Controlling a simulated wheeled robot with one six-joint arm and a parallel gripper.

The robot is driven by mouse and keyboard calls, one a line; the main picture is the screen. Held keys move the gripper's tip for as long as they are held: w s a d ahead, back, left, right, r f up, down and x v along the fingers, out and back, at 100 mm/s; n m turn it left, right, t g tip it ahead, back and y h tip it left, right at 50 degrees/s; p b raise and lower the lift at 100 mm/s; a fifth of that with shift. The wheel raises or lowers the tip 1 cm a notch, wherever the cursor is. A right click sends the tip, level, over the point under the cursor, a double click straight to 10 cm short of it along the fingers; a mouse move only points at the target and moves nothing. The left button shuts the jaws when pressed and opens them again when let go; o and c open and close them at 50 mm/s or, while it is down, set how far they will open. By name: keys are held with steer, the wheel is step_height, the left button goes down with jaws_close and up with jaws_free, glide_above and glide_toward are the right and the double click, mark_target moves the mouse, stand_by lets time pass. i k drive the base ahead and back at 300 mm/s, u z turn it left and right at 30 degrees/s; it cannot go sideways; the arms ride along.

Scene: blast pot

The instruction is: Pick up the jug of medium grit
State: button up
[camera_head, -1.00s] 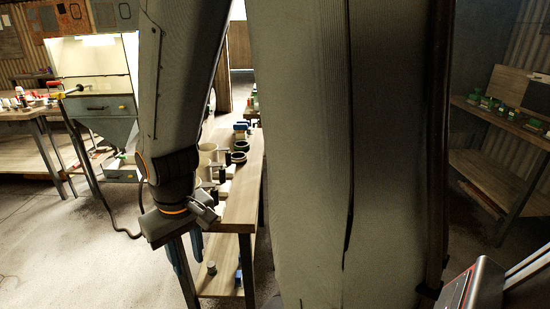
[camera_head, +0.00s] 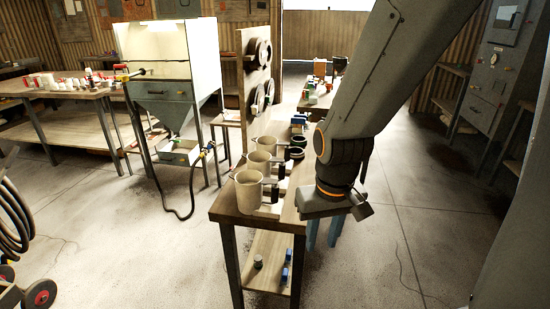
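Three cream jugs with dark handles stand upright in a row on the wooden bench (camera_head: 235,217): a near jug (camera_head: 248,192), a middle jug (camera_head: 259,164) and a far jug (camera_head: 267,145). No grit marking is readable, so I cannot tell which is the medium one. My gripper (camera_head: 324,232) points down beside the bench's right edge, right of the jugs and apart from them. Its two blue fingers are spread with nothing visible between them. My wrist hides part of the bench's right side.
Dark rings (camera_head: 294,153) and small blue items lie right of the jugs. An upright board (camera_head: 257,80) with round parts rises behind them. A blast cabinet (camera_head: 170,75) with a hose stands left. Open floor (camera_head: 420,240) lies to the right.

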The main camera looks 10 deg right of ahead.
mark_target(269, 143)
steer(key=k, duration=0.6)
steer(key=z, duration=0.25)
steer(key=i, duration=1.55)
steer(key=u, duration=0.65)
